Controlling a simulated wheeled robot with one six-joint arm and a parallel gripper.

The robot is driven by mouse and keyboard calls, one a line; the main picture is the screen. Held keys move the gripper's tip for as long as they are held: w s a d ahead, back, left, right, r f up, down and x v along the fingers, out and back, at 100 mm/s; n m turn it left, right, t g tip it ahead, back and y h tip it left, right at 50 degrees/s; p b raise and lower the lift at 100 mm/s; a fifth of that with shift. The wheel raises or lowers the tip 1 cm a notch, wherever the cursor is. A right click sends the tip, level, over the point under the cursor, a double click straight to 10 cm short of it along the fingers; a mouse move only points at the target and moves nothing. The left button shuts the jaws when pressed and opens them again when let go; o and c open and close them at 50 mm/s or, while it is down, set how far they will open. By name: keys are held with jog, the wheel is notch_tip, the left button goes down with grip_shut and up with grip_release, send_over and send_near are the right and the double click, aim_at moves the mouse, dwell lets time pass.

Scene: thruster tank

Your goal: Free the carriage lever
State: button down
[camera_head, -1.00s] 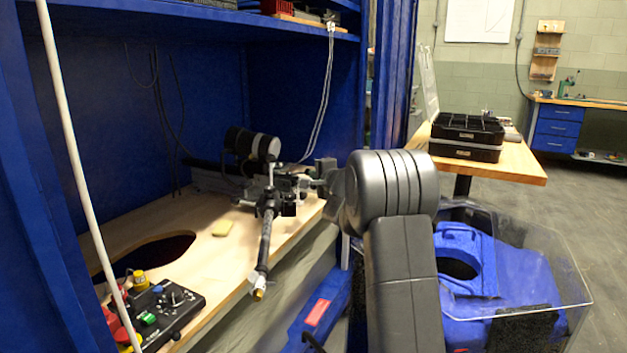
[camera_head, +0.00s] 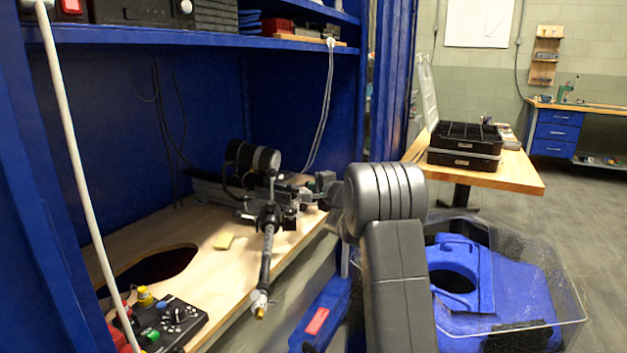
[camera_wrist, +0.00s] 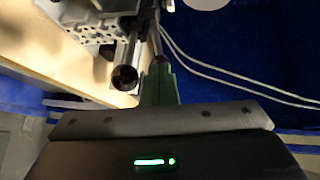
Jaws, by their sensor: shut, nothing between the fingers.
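The carriage (camera_head: 275,195), a metal and black assembly with a dark cylinder, sits on the wooden bench board. A black rod (camera_head: 265,262) with a brass-coloured tip sticks out from it toward the front. I cannot tell which part is the lever. The wrist view shows metal carriage parts (camera_wrist: 85,28) and a dark rod with a round end (camera_wrist: 124,77). My gripper (camera_wrist: 158,68) is shut and empty, its dark green fingers just right of that rod. Whether they touch is unclear. In the head view my gripper is at the carriage's right side, partly hidden by my wrist.
The blue cabinet wall and shelf (camera_head: 300,40) close in behind and above. A control box (camera_head: 165,322) and a hole (camera_head: 155,268) are at the board's left. Pale cables (camera_wrist: 225,70) hang behind the carriage. A clear tub with a blue part (camera_head: 500,285) stands at right.

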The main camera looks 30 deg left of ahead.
jog(key=shift+w+r+n+g+p, duration=0.3)
jog(key=shift+w+g+p, duration=0.1)
jog(key=shift+p, duration=2.25)
jog(key=p, duration=0.3)
jog(key=shift+w, duration=0.35)
jog(key=shift+w+p, duration=0.15)
jog(key=shift+p, duration=0.5)
jog(key=shift+w+f+p, duration=0.1)
jog(key=shift+w+p, duration=0.05)
jog(key=shift+p, duration=0.4)
jog(key=shift+f, duration=0.15)
